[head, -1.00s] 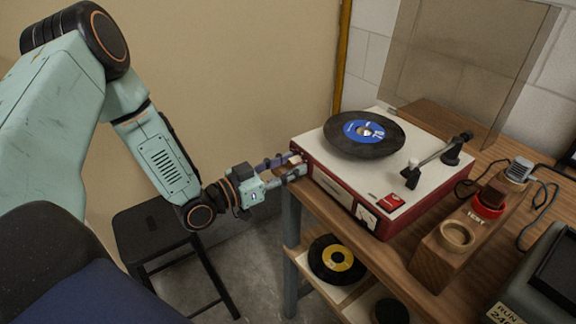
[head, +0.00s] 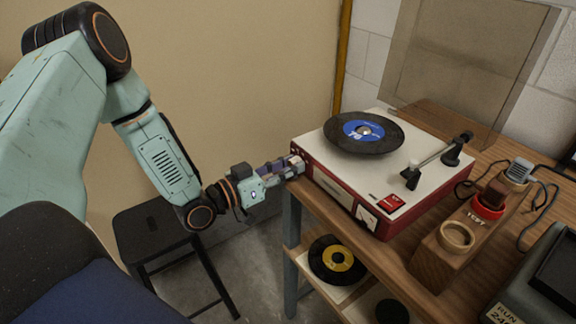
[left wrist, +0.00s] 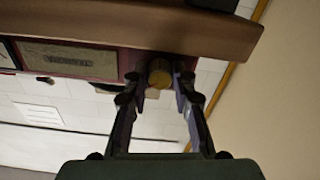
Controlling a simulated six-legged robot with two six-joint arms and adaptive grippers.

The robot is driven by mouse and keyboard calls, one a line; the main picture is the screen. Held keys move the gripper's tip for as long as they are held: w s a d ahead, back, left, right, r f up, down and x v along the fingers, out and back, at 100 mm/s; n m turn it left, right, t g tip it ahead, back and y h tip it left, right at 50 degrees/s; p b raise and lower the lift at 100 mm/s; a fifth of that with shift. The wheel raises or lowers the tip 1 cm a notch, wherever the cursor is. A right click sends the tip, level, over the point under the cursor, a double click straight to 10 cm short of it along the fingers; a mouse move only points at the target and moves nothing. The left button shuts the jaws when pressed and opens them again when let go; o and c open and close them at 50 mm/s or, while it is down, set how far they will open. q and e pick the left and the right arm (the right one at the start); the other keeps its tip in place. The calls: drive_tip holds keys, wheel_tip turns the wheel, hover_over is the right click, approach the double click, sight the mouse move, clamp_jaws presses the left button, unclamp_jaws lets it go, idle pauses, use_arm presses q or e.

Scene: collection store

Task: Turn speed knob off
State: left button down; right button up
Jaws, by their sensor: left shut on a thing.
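The record player (head: 333,199) is a red box with a cream top, standing on the wooden table. A blue-labelled black record (head: 337,141) lies on its platter. In the left wrist view, a round brass-coloured speed knob (left wrist: 160,73) sticks out of the player's front. My left gripper (head: 292,167) is at the left end of that front, shut on the knob. In the left wrist view its two fingertips (left wrist: 160,80) press on either side of the knob. The gripper hides the knob in the head view. My right gripper is not in view.
The tonearm (head: 432,158) rests on the player's right side. A wooden block (head: 438,262) with a ring and a red button stands right of the player. A yellow-labelled record (head: 337,259) lies on the lower shelf. A black stool (head: 160,230) stands below my arm.

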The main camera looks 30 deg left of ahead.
use_arm(q)
drive_tip(key=n, duration=1.1)
drive_tip(key=shift+d, duration=0.1)
drive_tip(key=n, duration=0.5)
drive_tip(key=shift+b, duration=0.3)
drive_tip(key=n, duration=0.6)
drive_tip(key=shift+r+b, duration=0.1)
drive_tip(key=shift+b, duration=0.25)
drive_tip(key=c, duration=1.1)
unclamp_jaws()
